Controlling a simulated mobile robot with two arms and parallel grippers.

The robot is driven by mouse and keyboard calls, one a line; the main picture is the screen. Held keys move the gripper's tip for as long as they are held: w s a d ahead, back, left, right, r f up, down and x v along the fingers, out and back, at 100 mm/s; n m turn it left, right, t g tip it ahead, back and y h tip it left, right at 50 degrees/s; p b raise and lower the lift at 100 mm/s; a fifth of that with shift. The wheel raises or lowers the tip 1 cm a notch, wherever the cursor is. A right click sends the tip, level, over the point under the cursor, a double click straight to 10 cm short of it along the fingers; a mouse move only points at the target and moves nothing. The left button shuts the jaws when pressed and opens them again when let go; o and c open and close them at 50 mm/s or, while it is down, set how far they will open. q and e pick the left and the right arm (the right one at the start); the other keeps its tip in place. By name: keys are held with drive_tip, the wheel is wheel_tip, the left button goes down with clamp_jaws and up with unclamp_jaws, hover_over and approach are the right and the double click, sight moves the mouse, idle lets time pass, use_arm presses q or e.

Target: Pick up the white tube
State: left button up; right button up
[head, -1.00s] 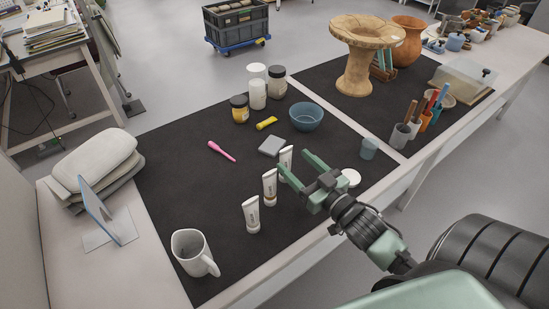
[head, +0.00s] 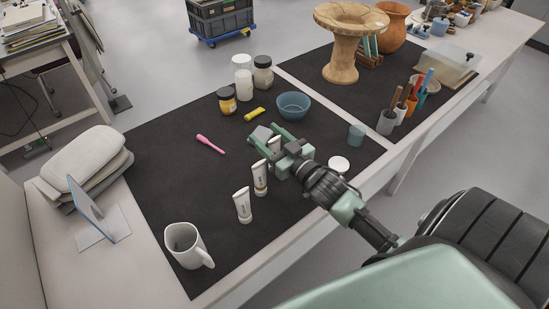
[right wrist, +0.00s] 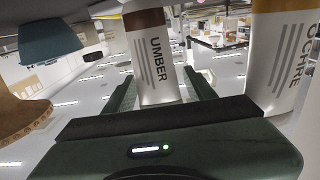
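Several white tubes stand upright on the black mat: a front one (head: 242,205), a middle one (head: 260,178) and a rear one (head: 273,146) partly hidden by my right gripper (head: 268,143). In the right wrist view, a white tube labelled UMBER (right wrist: 157,65) with a brown end lies between the two fingers of my right gripper (right wrist: 160,95). The fingers look open on either side of it; I cannot tell whether they touch it. A second white tube, labelled OCHRE (right wrist: 282,60), is just right of them. My left gripper is not in view.
Behind are a blue bowl (head: 293,106), a yellow tube (head: 255,114) and jars (head: 227,100). A pink tool (head: 210,143) lies left, a white mug (head: 187,245) stands front left. The mat's middle left is clear.

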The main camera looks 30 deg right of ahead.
clamp_jaws()
wheel_tip(320, 180, up, 20)
drive_tip(key=p, duration=0.2)
idle(0.3)
